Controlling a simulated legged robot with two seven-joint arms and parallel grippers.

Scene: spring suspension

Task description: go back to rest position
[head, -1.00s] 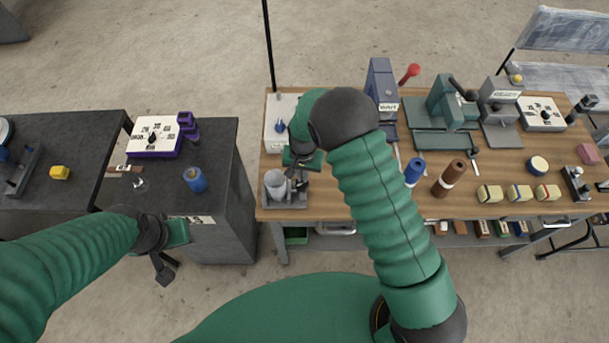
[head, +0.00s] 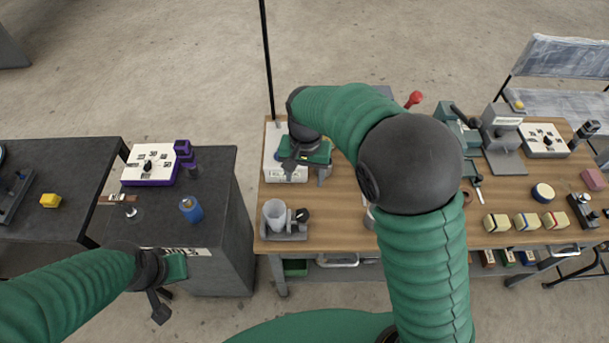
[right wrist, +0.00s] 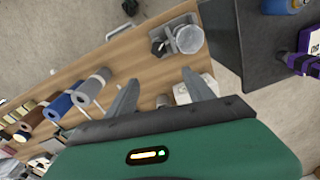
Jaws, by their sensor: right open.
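My right gripper (head: 306,170) is over the white box (head: 285,172) at the left end of the wooden bench. Its two grey fingers stand apart in the right wrist view (right wrist: 161,92), with nothing held between them. The grey fixture with a clear cup (head: 274,213) stands on the bench nearer to me, apart from the gripper. My left gripper (head: 162,292) hangs low in front of the dark cabinet. Its fingers are too unclear to show whether they are apart.
The wooden bench (head: 340,215) carries presses and several small blocks at right; my right arm hides its middle. The dark cabinet (head: 225,220) holds a blue cylinder (head: 190,210) and a purple-based white box (head: 150,166). A thin black pole (head: 266,60) rises behind the bench.

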